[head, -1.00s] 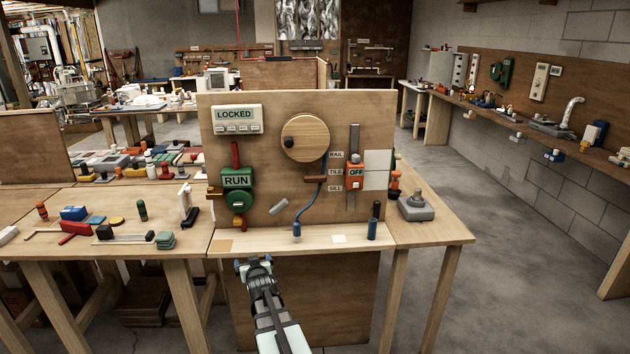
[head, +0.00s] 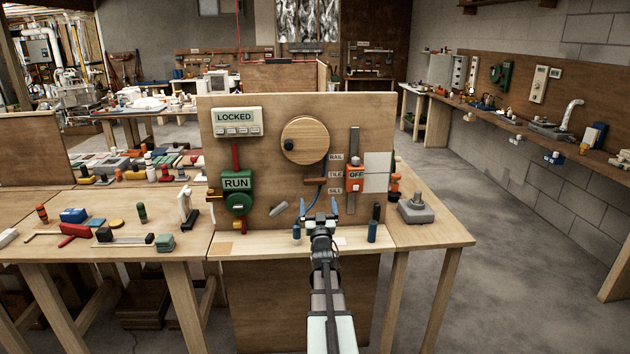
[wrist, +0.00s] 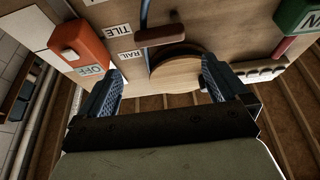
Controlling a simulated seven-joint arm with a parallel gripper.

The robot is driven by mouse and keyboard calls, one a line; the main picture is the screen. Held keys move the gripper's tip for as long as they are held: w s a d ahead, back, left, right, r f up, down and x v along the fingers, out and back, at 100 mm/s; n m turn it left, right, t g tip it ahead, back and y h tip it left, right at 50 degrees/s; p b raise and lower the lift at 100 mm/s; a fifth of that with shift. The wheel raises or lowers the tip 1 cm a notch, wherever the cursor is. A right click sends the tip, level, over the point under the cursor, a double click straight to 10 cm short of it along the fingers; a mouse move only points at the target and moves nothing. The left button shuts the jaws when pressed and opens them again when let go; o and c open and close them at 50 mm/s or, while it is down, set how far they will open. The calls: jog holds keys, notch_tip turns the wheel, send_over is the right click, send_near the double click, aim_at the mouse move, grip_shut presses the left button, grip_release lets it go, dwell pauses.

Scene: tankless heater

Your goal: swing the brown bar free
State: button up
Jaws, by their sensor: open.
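The brown bar (head: 315,181) is a short horizontal bar on the upright wooden board (head: 265,158), just below the round wooden disc (head: 305,141). My gripper (head: 319,208) is in front of the board, below the bar, with its fingers apart and nothing between them. In the wrist view, which shows the labels upside down, the brown bar (wrist: 160,34) lies beyond the gap between my blue fingertips (wrist: 162,72), apart from both.
A red-orange OFF switch (head: 355,180) on a vertical rail stands right of the bar, beside RAIL, TILE and SILL labels. A green RUN unit (head: 238,195) and a LOCKED panel (head: 237,122) are on the left.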

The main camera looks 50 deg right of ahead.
aim_at(315, 182)
jog(key=x, duration=1.2)
jog(key=shift+w+d, duration=0.1)
jog(key=shift+w, duration=0.1)
jog(key=shift+c, duration=0.4)
jog(key=c, duration=1)
